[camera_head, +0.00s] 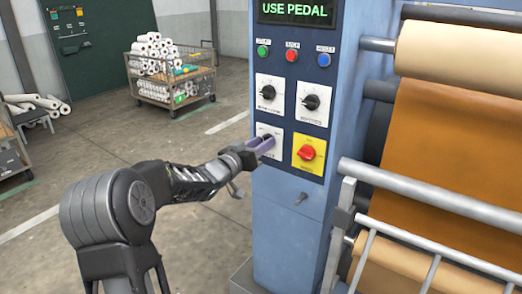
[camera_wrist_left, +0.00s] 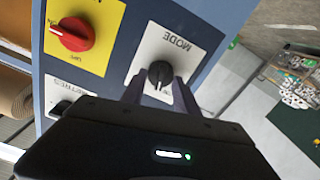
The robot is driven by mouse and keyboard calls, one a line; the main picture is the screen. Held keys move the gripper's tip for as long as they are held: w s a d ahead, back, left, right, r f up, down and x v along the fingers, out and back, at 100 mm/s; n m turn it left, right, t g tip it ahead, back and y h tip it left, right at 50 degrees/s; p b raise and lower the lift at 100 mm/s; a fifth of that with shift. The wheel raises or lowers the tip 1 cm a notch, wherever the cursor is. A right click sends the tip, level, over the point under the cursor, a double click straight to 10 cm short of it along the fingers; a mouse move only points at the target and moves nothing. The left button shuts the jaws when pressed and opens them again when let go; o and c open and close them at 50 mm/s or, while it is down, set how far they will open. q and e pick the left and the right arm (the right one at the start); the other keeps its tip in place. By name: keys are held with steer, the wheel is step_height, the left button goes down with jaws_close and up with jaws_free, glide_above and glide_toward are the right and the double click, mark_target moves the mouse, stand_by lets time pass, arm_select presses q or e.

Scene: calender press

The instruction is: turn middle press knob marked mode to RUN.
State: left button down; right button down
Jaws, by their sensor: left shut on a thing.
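The mode knob (camera_wrist_left: 160,73) is a black dial on a white plate (camera_wrist_left: 178,48) labelled MODE, seen upside down in the left wrist view. In the head view its white plate (camera_head: 262,130) is at the lower left of the press panel, and the knob is mostly hidden by my gripper. My left gripper (camera_wrist_left: 159,88) is shut on the knob, one finger on each side of it. It also shows in the head view (camera_head: 267,143), reaching the panel from the left. The RUN mark cannot be read. My right gripper is not in view.
A red knob on a yellow plate (camera_head: 317,142) sits right beside it. Two black knobs (camera_head: 268,92) (camera_head: 311,102) are above, under several push buttons and a USE PEDAL display (camera_head: 297,11). Metal rails (camera_head: 440,192) and rollers stand to the right.

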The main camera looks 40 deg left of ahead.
arm_select(q)
steer(key=shift+d+f+m+b, duration=0.1)
steer(key=shift+m+b, duration=1.8)
steer(key=shift+m, duration=1)
steer(key=shift+d+f+m+b, duration=0.1)
steer(key=shift+m+b, duration=1.8)
steer(key=shift+m, duration=1)
steer(key=c, duration=1)
jaws_free()
steer(key=shift+r, duration=0.15)
steer(key=shift+o, duration=0.2)
steer(key=shift+s, duration=0.15)
steer(key=s, duration=0.7)
steer(key=shift+s, duration=0.3)
